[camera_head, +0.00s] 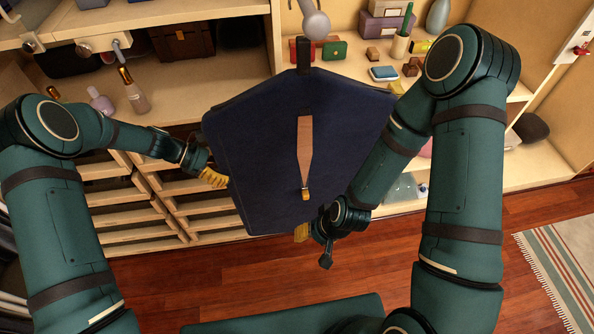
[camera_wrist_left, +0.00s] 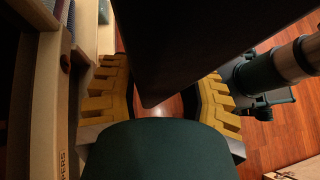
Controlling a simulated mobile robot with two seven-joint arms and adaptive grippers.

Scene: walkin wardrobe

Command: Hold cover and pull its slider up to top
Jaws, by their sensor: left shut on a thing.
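The dark navy cover (camera_head: 255,150) hangs from a hook by a black loop at its top. My left gripper (camera_head: 216,179) is shut on the cover's left edge; one yellow finger shows and the rest is behind the cloth. In the left wrist view the dark cover (camera_wrist_left: 205,45) runs between the two yellow fingers of this gripper (camera_wrist_left: 158,98). My right gripper (camera_head: 302,232) is at the cover's lower edge, mostly hidden by the cover and my right forearm; its jaw opening does not show.
Wooden shelves stand behind the cover, with boxes, a cup (camera_head: 399,46), a blue item (camera_head: 384,73) and perfume bottles (camera_head: 134,92). Slatted drawers (camera_head: 125,210) are at the left. The wooden floor (camera_head: 240,280) in front is clear; a striped rug (camera_head: 560,270) lies at the right.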

